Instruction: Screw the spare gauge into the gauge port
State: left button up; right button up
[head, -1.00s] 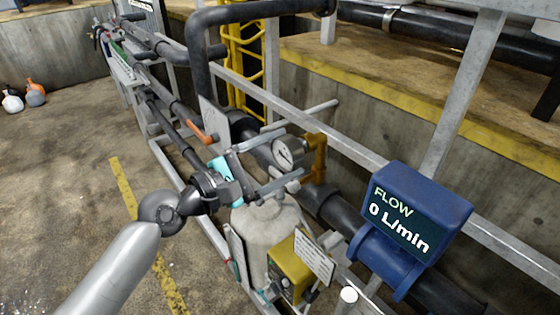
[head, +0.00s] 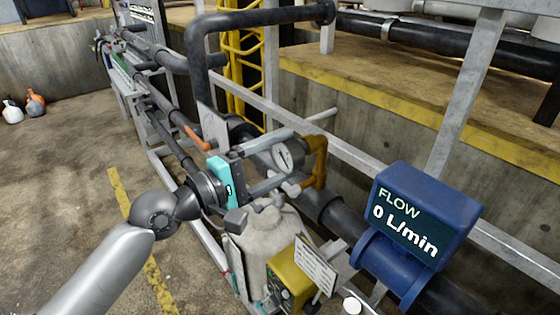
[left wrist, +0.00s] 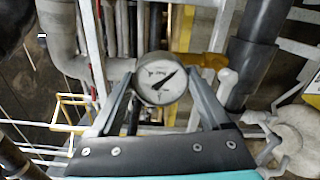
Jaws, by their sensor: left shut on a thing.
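The gauge (head: 290,155) is round with a white dial and a dark needle. It sits between the fingertips of my left gripper (head: 281,157), which is shut on it. In the left wrist view the gauge (left wrist: 161,78) faces the camera, with the grey fingers on its left and right sides. A brass-coloured pipe (head: 319,165) stands just behind and right of the gauge, and also shows in the left wrist view (left wrist: 206,61). The gauge hides its own stem and the port, so I cannot tell whether they are engaged. My right gripper is out of view.
A blue flow meter (head: 415,225) reading 0 L/min stands at the right. A pale tank (head: 265,240) and a yellow box (head: 290,275) are below the gripper. Grey rails (head: 345,150) and dark pipes run close around. Open floor (head: 70,170) lies at the left.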

pick_arm(q)
jog(key=m+b, duration=0.1)
jog(key=m, duration=0.1)
jog(key=shift+f+m+b, duration=0.15)
jog(key=shift+m+b, duration=0.65)
jog(key=shift+m, duration=0.7)
jog(key=o, duration=1.2)
jog(key=shift+o, duration=0.2)
